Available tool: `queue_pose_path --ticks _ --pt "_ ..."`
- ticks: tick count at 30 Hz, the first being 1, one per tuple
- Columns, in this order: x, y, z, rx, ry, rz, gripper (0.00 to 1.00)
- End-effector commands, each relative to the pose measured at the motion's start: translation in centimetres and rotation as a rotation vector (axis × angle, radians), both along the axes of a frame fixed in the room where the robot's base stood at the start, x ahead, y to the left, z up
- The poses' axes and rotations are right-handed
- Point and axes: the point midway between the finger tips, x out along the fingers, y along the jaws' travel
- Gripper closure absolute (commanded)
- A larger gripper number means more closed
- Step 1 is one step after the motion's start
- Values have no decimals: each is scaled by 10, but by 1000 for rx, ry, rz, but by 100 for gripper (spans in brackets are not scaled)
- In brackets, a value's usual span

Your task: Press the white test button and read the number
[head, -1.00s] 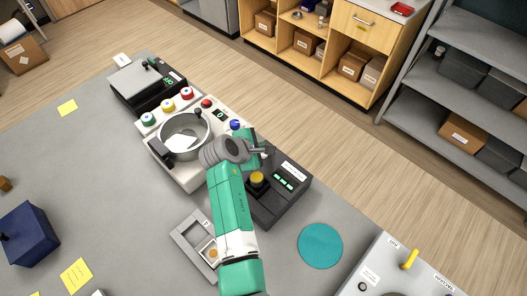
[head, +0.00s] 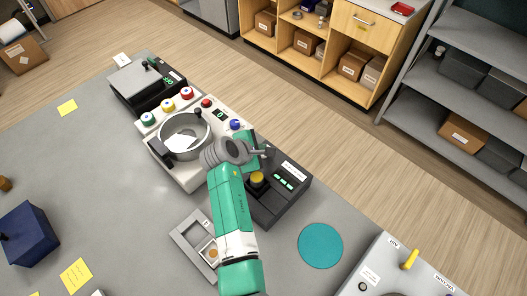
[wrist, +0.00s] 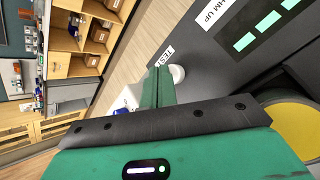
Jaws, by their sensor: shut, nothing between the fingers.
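The white test button (wrist: 178,74) shows in the wrist view beside a label reading TEST, on the dark grey box (wrist: 210,65). My gripper (wrist: 157,78) is shut and empty, its green fingertips just left of the button. I cannot tell whether they touch it. In the head view my gripper (head: 262,151) is over the upper left end of the dark box (head: 299,176), and the button is hidden there. The box's display (head: 283,182) has several lit green patches, also in the wrist view (wrist: 267,21). I can read no number on it.
A yellow button (head: 257,178) stands on the same box, close to my arm. A pale machine with a metal bowl (head: 184,133) and coloured buttons adjoins on the left. A grey tray (head: 184,235) lies left of my arm, a teal disc (head: 320,245) lies right.

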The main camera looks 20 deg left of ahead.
Motion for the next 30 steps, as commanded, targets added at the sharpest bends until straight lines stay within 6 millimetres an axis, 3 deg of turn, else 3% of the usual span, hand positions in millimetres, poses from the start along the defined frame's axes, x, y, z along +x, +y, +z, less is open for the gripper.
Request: queue_pose_path --ticks 30 --pt "0 0 -10 0 1 1 100"
